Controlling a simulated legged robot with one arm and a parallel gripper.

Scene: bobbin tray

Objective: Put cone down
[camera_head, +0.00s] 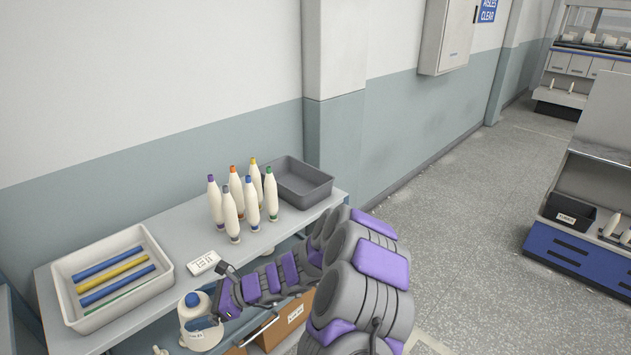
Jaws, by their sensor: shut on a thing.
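My gripper (222,304) is at the front edge of the grey table, at the lower middle of the view. Several white cones (231,214) with purple, orange, yellow, blue and green tips stand upright in a group on the table (165,232).
A white tray (64,289) with blue, yellow and green tubes is on the left of the table. An empty grey bin (318,188) is at the right end. A white card (203,262) lies between. A cardboard box (290,325) is below. The wall runs behind.

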